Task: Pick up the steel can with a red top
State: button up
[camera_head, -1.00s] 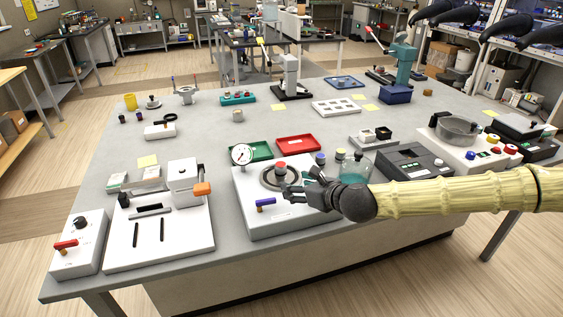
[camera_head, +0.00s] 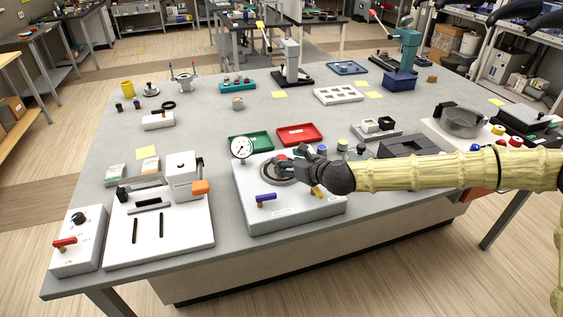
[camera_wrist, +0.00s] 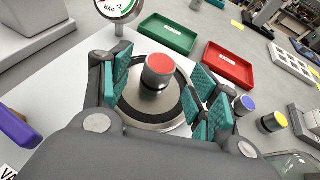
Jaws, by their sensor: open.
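The steel can with a red top (camera_wrist: 158,70) stands upright in the middle of a round steel plate with a dark ring (camera_wrist: 133,112). In the head view only its red top (camera_head: 282,158) shows beside my gripper. My gripper (camera_wrist: 160,95) is open, with teal-padded fingers spread to the left and right of the can. The can lies between and slightly beyond the fingers, and no contact is visible. In the head view my gripper (camera_head: 296,165) is over the white device that carries the plate.
A pressure gauge (camera_head: 241,148) stands at the device's back left corner. A green tray (camera_head: 250,142) and a red tray (camera_head: 299,134) lie just behind. Cans with blue (camera_wrist: 248,103) and yellow (camera_wrist: 280,118) tops stand to the right. A purple-handled lever (camera_head: 266,197) is in front.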

aim_at(283, 159)
jog(key=shift+p+x, duration=0.9)
jog(key=shift+x, duration=1.25)
jog(key=shift+c, duration=0.2)
jog(key=c, duration=1.2)
jog(key=shift+r, duration=0.1)
